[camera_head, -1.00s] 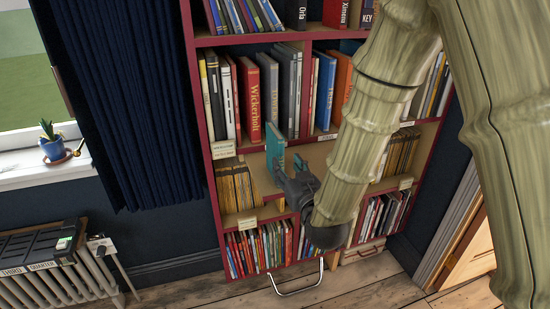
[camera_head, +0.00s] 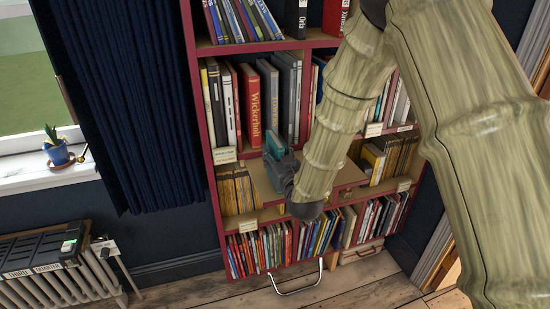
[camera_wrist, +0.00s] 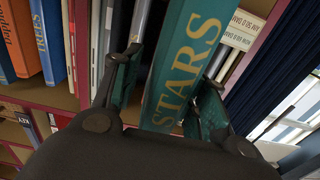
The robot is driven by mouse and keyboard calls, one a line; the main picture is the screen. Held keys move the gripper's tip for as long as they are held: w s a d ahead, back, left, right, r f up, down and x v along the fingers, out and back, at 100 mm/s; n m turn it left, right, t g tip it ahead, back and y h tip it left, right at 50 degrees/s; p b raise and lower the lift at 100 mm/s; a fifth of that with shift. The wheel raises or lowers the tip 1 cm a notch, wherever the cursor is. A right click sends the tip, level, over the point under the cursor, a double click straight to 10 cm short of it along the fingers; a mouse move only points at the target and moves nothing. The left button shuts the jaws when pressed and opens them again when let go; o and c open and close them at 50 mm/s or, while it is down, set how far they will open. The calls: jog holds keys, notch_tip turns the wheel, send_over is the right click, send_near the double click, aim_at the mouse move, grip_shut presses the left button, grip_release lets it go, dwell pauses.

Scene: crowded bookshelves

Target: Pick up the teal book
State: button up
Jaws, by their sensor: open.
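The teal book (camera_wrist: 187,55) shows in the wrist view with the word STARS in gold on it. It stands between the two fingers of my gripper (camera_wrist: 170,78), which is open, with one finger on either side. Whether the fingers touch the book cannot be told. In the head view, my gripper (camera_head: 275,149) is at the third shelf level of the red bookcase, below the row of tall books. A small teal patch of the book (camera_head: 271,141) shows there; the rest is hidden by my gripper.
Tall books, with a red one (camera_head: 250,104) among them, fill the shelf above. Thin yellowish books (camera_head: 236,190) stand left of my gripper. Coloured books (camera_head: 260,248) fill the lowest shelf. A dark blue curtain (camera_head: 110,110) hangs left of the bookcase.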

aim_at(275, 143)
jog(key=shift+w+a, duration=0.1)
jog(key=shift+w, duration=0.3)
grip_shut()
jog(key=shift+r, duration=0.1)
jog(key=shift+r+b, duration=0.8)
jog(key=shift+r, duration=0.8)
jog(key=s+r+b, duration=0.1)
jog(key=s+b, duration=0.3)
jog(key=s, duration=1.2)
jog(key=shift+d+r, duration=0.3)
jog(key=shift+d, duration=0.15)
